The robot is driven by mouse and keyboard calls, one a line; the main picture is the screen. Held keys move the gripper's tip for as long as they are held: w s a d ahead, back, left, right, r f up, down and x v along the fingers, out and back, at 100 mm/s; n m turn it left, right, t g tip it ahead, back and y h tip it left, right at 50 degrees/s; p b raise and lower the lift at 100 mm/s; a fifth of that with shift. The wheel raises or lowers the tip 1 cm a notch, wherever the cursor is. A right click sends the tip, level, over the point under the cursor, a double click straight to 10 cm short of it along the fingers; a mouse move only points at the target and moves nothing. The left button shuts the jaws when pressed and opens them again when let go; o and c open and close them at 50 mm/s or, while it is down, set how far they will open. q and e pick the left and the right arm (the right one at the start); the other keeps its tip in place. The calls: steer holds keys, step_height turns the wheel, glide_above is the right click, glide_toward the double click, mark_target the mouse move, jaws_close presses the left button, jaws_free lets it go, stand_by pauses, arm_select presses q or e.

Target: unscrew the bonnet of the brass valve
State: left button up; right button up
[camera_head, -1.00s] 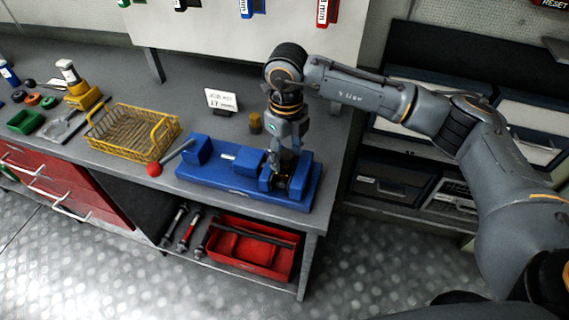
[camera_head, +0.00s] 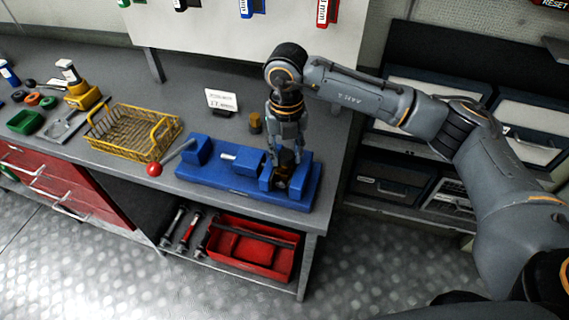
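A blue vise (camera_head: 225,181) lies on the grey bench near its front edge. A small dark brass-coloured piece, apparently the valve (camera_head: 281,183), sits at the vise's right end; its details are too small and shaded to make out. My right gripper (camera_head: 285,160) points straight down over this piece, with its fingers at the top of it. The gripper hides the bonnet, and I cannot tell whether the fingers are closed on it. My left gripper is not in view.
The vise handle with a red ball (camera_head: 154,169) sticks out at the left. A yellow wire basket (camera_head: 128,150), a small brass cylinder (camera_head: 255,122) and a white sign (camera_head: 221,101) stand on the bench. Bare bench (camera_head: 190,85) lies behind them.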

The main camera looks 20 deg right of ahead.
mark_target(286, 154)
steer(key=n, duration=1.5)
steer(key=shift+r, duration=0.1)
steer(key=shift+r+p, duration=0.6)
steer(key=shift+r, duration=0.7)
steer(key=shift+r+p, duration=0.65)
steer(key=shift+r, duration=1.2)
